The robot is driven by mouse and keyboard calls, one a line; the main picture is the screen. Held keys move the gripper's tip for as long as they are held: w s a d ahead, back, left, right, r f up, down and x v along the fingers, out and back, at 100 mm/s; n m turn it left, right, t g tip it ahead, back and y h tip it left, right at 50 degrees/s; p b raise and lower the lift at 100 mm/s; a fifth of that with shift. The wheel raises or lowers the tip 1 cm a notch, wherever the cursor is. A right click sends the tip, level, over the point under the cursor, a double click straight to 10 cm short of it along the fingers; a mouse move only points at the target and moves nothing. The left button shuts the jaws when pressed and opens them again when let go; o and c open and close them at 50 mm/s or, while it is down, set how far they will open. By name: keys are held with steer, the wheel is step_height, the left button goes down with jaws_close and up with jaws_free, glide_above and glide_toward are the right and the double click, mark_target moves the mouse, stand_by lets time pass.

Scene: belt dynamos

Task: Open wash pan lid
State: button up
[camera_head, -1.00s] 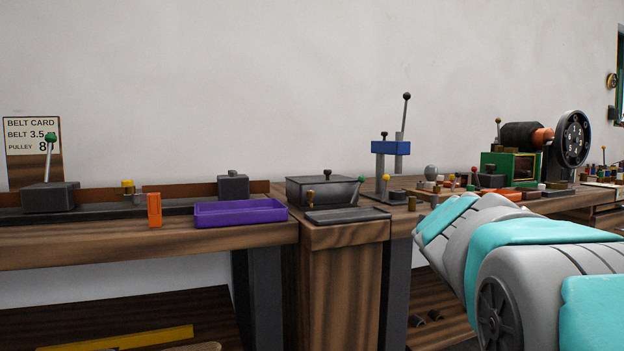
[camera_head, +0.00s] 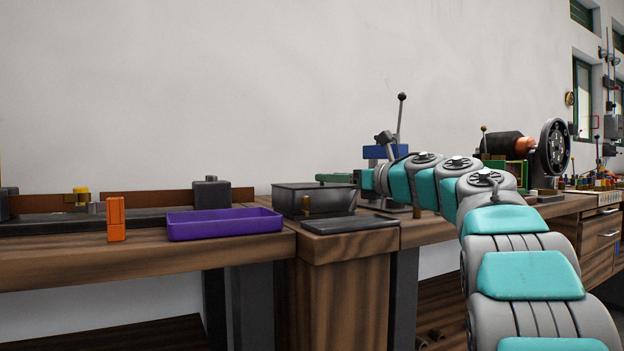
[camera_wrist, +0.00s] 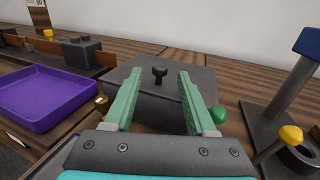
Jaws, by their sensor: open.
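The wash pan (camera_head: 290,202) is a dark grey box on the wooden bench, and its flat lid (camera_wrist: 183,84) is on it. A black knob (camera_wrist: 160,75) stands up from the lid in the wrist view. My gripper (camera_wrist: 158,76) is open, with its green fingers on either side of the knob in that view and nothing between them that I can see held. In the head view my green gripper (camera_head: 334,178) is just over the pan's right part and hides the knob. I cannot tell whether the fingers touch the lid.
A purple tray (camera_head: 226,224) and an orange block (camera_head: 116,219) lie left of the pan. A dark flat plate (camera_head: 350,224) lies in front of it. A blue-topped press (camera_wrist: 312,42) stands to the right, with a green ball (camera_wrist: 218,114) and a yellow knob (camera_wrist: 291,134) nearby.

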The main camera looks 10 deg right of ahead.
steer(key=shift+p+x, duration=0.4)
steer(key=shift+x, duration=2.95)
steer(key=shift+r, duration=0.1)
jaws_close()
